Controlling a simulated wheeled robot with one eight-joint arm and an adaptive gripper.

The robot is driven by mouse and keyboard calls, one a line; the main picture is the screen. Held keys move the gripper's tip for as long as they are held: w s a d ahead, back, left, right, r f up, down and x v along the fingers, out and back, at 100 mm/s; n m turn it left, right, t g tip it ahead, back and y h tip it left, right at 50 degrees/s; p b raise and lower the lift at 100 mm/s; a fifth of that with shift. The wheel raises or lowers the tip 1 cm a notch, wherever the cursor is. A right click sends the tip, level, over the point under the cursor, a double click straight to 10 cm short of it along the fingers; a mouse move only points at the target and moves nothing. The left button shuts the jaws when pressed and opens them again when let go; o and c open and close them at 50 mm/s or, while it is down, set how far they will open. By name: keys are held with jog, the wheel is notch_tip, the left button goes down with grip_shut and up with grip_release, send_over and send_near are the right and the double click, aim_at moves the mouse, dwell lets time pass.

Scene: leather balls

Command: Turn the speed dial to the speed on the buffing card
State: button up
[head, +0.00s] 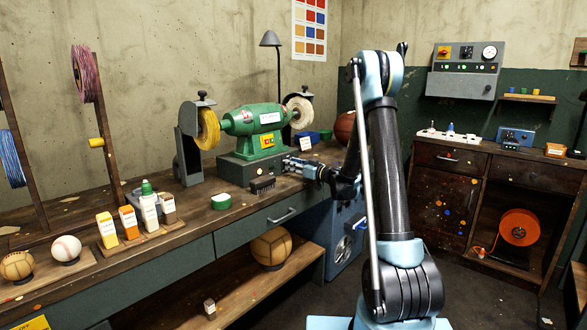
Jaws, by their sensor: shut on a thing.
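The green buffing machine (252,120) stands on a dark base box (236,172) on the left workbench, with a yellow wheel (208,129) and a pale wheel (299,112). My gripper (287,163) reaches in from the right and is shut at the right front of this base. The speed dial is hidden at the fingers, so its setting cannot be read. A small white card (305,143) stands behind my gripper, perhaps the buffing card; its writing is too small to read.
A dark brush (262,185) and a green tin (221,201) lie in front of the machine. Bottles and boxes stand on a wooden board (107,250) at the left. A basketball (345,127) is behind my arm. A grey control panel (466,70) hangs on the right wall.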

jog(key=shift+w+d, duration=0.1)
jog(key=shift+m, duration=2.9)
jog(key=o, duration=1)
jog(key=shift+w, duration=0.1)
jog(key=shift+o, duration=0.2)
jog(key=shift+s, duration=0.2)
